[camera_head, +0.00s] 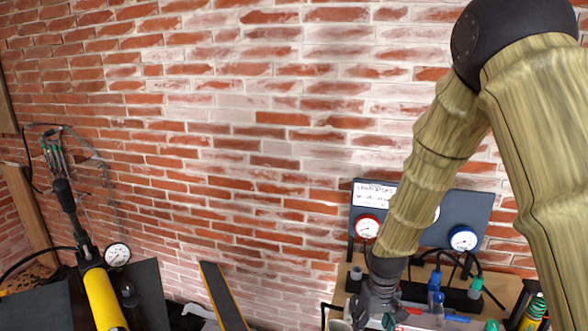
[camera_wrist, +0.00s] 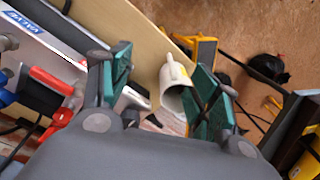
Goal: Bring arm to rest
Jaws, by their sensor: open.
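My arm, in a ribbed tan sleeve, comes from the upper right of the head view and bends down to the bench at the lower right. My gripper (camera_head: 378,312) is low in front of the gauge panel there, partly cut off by the lower edge. In the wrist view my gripper (camera_wrist: 160,85) is open, its green-padded fingers apart. A cream cup-like piece (camera_wrist: 174,86) shows between and beyond the fingers. Nothing is visibly held, and I cannot tell whether the fingers touch that piece.
A dark panel with a red-rimmed gauge (camera_head: 367,227) and a blue-rimmed gauge (camera_head: 463,239) stands behind my gripper. A red handle (camera_wrist: 51,80) lies left of the fingers. A yellow cylinder (camera_head: 103,298) with a gauge stands at the lower left. A brick wall (camera_head: 250,130) fills the background.

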